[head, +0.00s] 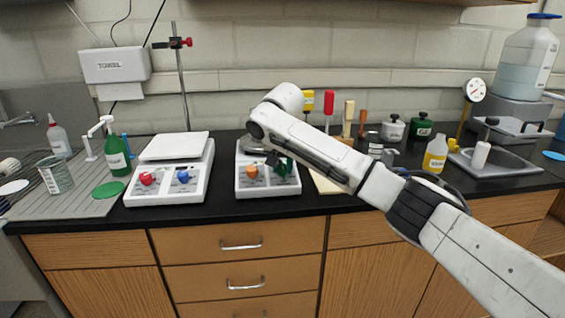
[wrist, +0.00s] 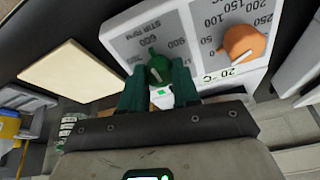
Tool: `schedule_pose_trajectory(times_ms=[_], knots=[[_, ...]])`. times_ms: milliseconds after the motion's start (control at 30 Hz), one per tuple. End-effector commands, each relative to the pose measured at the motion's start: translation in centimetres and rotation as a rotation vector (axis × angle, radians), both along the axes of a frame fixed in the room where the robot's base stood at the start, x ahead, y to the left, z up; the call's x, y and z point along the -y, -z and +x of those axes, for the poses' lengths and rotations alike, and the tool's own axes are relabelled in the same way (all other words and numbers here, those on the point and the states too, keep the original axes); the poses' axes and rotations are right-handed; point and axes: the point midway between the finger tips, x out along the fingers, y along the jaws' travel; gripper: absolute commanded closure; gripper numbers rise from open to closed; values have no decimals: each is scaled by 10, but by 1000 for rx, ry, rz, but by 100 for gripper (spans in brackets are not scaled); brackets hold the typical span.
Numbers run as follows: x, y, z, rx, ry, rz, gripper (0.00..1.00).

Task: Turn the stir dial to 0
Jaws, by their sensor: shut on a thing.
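The stir dial (wrist: 157,67) is a green knob on the grey front panel of a white hotplate (wrist: 118,32), beside the printed "STIR RPM" scale in the wrist view. My gripper (wrist: 158,82) has its dark green fingers closed on either side of the dial. An orange dial (wrist: 245,43) with a temperature scale sits to the right. In the head view my gripper (head: 282,166) is at the front of the hotplate (head: 265,190), by its right dial; the fingers largely cover that dial.
A white balance-like device (head: 172,192) with red and blue knobs stands left of the hotplate. A light board (wrist: 80,70) lies close beside the hotplate. Bottles and tools stand behind my arm on the right. The black counter (head: 225,205) is free along its front edge.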

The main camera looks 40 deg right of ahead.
Motion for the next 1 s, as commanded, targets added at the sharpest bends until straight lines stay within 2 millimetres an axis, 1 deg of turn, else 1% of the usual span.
schedule_pose_trajectory(times_ms=[33, 233, 467, 1000], knots=[[-1, -3, 0, -4, -13, 3, 100], [-2, -6, 0, -16, -103, -11, 100], [-1, -4, -1, -34, -251, -39, 100], [1, -3, -1, -91, -736, -130, 100]])
